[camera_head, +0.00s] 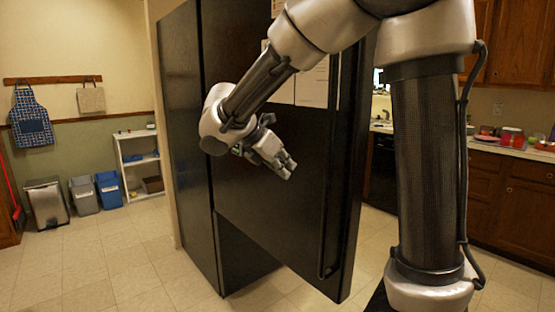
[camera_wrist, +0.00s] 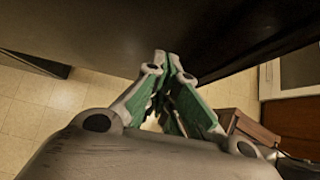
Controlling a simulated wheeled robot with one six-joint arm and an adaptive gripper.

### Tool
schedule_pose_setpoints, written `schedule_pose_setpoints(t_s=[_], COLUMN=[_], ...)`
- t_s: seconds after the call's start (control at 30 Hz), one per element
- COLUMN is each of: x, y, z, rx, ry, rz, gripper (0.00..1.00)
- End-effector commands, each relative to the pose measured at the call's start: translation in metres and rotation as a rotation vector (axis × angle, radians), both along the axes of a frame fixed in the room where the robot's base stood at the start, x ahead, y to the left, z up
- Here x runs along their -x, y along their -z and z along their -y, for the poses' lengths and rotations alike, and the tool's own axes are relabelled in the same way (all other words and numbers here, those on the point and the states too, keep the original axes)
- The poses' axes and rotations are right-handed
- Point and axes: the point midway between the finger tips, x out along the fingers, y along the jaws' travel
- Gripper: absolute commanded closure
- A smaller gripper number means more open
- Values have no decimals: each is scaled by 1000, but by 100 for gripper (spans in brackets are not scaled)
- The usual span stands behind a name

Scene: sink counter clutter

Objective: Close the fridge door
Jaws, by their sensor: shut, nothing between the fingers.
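The black fridge door (camera_head: 290,215) stands swung out from the dark fridge body (camera_head: 182,150) in the head view. Its broad face carries pale papers (camera_head: 310,85) and a long vertical handle (camera_head: 330,190) near its right edge. My gripper (camera_head: 286,170) is in front of this face, left of the handle, pointing right and down. In the wrist view my gripper (camera_wrist: 169,60) has its fingertips together and empty, close to a dark surface that looks like the door (camera_wrist: 110,35). I cannot tell whether they touch it. My arm hides part of the door's upper area.
Tiled floor (camera_head: 110,265) is open at the left, with bins (camera_head: 83,194) and a white shelf (camera_head: 139,165) by the far wall. Wooden cabinets and a cluttered counter (camera_head: 510,150) stand at the right, behind my arm.

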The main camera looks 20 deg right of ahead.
Motion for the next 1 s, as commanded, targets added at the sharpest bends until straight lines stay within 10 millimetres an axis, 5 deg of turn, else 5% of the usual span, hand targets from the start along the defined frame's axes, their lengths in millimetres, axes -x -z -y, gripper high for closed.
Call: schedule_pose_setpoints(t_s=[0.17, 0.4, 0.87, 1.0], x=[-7, -17, -20, -25], y=[27, 24, 24, 24], z=[26, 55, 61, 77], rx=[1, -1, -1, -3], ry=[4, 3, 1, -14], rz=[-3, 1, 0, 2], gripper=[100, 100, 100, 100])
